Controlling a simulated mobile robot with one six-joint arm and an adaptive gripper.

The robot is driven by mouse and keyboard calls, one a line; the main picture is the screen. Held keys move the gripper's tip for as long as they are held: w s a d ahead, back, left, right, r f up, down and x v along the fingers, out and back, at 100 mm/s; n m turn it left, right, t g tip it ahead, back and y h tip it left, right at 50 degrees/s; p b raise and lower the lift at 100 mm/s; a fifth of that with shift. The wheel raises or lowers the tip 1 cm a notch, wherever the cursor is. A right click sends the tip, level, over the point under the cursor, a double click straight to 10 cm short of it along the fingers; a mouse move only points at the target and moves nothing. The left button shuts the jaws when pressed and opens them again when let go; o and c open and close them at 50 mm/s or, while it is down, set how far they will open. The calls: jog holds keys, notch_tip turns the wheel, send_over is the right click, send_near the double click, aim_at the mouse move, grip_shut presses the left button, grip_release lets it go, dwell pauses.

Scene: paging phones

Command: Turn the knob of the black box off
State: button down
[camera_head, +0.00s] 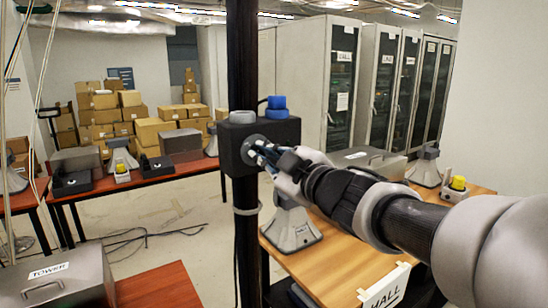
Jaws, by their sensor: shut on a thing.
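The black box (286,130) is fixed to a dark upright post (242,60) in the middle of the view. A round grey knob (250,147) shows on its front face. My gripper (262,153) is at the front of the box, shut on the knob. My arm reaches in from the right and hides part of the box's lower right. A blue cap (276,108) and a grey cap (243,117) sit on top of the box. The knob's exact turn cannot be read.
A wooden table (340,262) with a grey horn speaker (292,230) stands behind and below my arm. A grey case labelled TOWER (58,280) is at the lower left. Black phones (155,165) stand on the back left table. Cabinets (318,75) and stacked boxes (100,110) are behind.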

jog(key=shift+r, duration=0.1)
jog(key=c, duration=1.7)
grip_release()
jog(key=v, duration=1.2)
